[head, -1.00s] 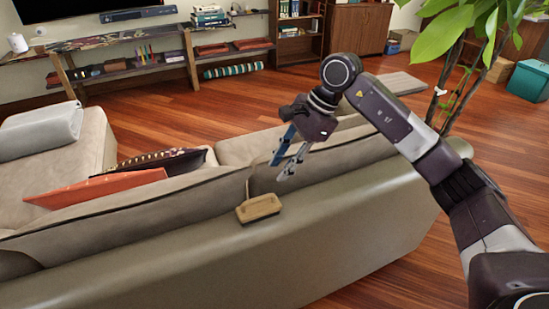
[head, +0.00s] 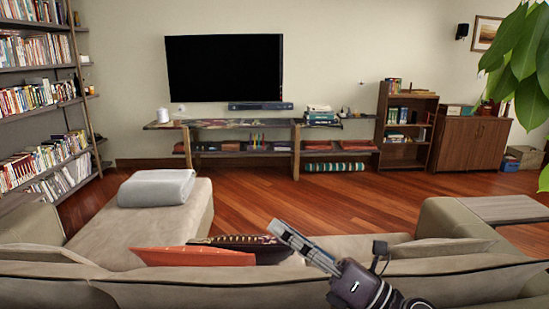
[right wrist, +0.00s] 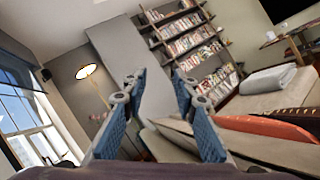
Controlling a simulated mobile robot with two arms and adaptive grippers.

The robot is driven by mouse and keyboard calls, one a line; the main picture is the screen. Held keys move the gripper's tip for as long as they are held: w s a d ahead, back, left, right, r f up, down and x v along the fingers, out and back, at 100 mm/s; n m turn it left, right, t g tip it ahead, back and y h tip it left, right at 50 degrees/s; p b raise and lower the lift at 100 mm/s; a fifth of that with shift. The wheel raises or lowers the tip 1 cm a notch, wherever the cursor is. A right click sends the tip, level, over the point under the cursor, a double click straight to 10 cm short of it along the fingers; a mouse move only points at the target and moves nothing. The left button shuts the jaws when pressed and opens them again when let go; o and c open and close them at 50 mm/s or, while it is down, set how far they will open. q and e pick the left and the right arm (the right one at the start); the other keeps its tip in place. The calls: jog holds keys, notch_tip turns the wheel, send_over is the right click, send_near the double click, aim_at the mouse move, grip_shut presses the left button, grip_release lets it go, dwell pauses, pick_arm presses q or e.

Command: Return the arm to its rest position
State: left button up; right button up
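My right gripper (head: 282,232) shows at the bottom of the head view, over the sofa back, pointing up and to the left. In the right wrist view the same gripper (right wrist: 159,85) has its two blue-padded fingers apart with nothing between them. Only the gripper and a short part of my right wrist show in the head view. My left arm and gripper are not in view.
The sofa (head: 240,285) spans the front, with an orange cushion (head: 190,257) and a folded grey blanket (head: 157,187) on it. A plant (head: 525,65) hangs in at the right. Bookshelves (head: 40,95) stand left. The floor beyond the sofa is clear.

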jog(key=w+d+f+m+t+h, duration=0.2)
jog(key=d+f+m+t+h, duration=0.15)
jog(key=d+m+h, duration=0.55)
jog(key=w+d+f+m+t+h, duration=0.1)
jog(key=d+f+m+t+h, duration=0.3)
jog(key=m, duration=0.8)
jog(key=s+d+f+m+g+h, duration=0.35)
jog(key=f+m, duration=0.25)
jog(key=f, duration=0.3)
jog(key=s+d+f+m+g+h, duration=0.2)
jog(key=s+d+f+m+h, duration=0.25)
jog(key=f, duration=0.45)
jog(key=s+a+f+m+g+y, duration=0.1)
jog(key=s+f+m+g, duration=0.2)
jog(key=s+f+g, duration=0.55)
jog(key=s+a+f+m+g+y, duration=0.1)
jog(key=s+a+f+m+g, duration=0.15)
jog(key=s+f, duration=1.05)
jog(key=f, duration=0.8)
jog(key=s+f, duration=0.3)
jog(key=f, duration=0.7)
jog(key=s+d+f+g, duration=0.1)
jog(key=s+d+f, duration=0.1)
jog(key=s+f, duration=0.6)
jog(key=s+d+f, duration=0.1)
jog(key=s+f, duration=0.8)
jog(key=shift+s+d+f+g, duration=0.15)
jog(key=shift+s+d+g, duration=0.15)
jog(key=shift+d+g, duration=0.1)
